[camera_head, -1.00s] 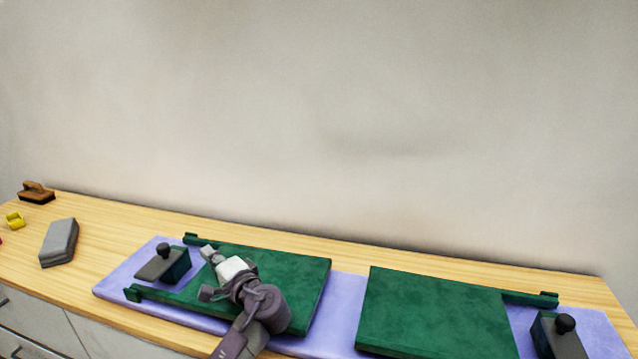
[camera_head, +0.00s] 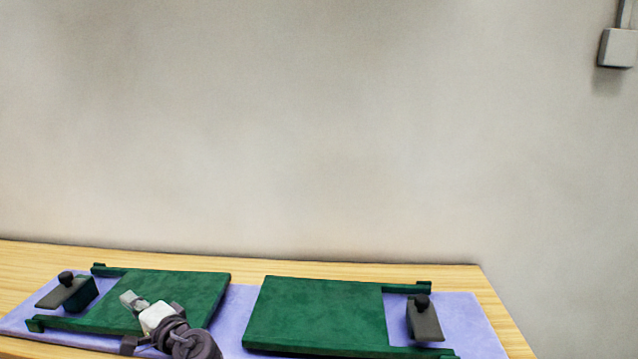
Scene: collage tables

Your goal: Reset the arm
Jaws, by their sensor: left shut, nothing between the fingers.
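My left gripper (camera_head: 131,299) shows at the lower left, above the left green board. It is shut and empty, with its fingertips pointing up and left in the picture. My wrist hides part of the front of that board. My right gripper is out of view.
The left green board (camera_head: 195,287) and right green board (camera_head: 315,312) lie on a lilac mat (camera_head: 455,313) on a wooden table (camera_head: 400,272). Grey plates with black knobs stand at the left (camera_head: 62,293) and right (camera_head: 424,322). A pale box (camera_head: 618,48) hangs on the wall.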

